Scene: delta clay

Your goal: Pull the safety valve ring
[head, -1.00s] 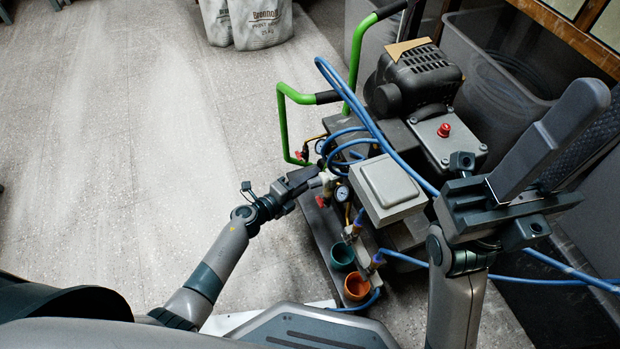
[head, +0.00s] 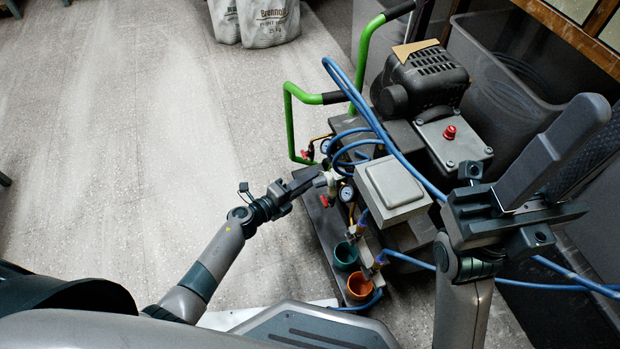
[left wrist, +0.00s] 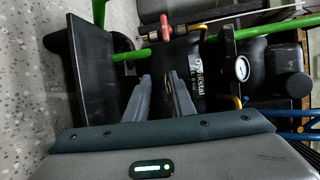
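The air compressor (head: 392,186) stands right of centre in the head view, with brass fittings, gauges and red-handled valves on its left side. My left gripper (head: 318,176) reaches in from the left, its fingertips close to a pale fitting (head: 331,183) there. In the left wrist view, the fingers (left wrist: 163,88) are apart, with a dark tank (left wrist: 190,72) behind them. A small pale curved piece (left wrist: 173,82) shows near the right finger; I cannot tell whether it is the valve ring or touched. My right gripper (head: 535,180) is raised at the right; its finger gap is unclear.
Green handles (head: 290,125) rise on the compressor's far left side. Blue hoses (head: 365,105) loop over it. A teal cup (head: 345,257) and an orange cup (head: 359,287) sit at its near end. A grey bin (head: 480,45) stands behind.

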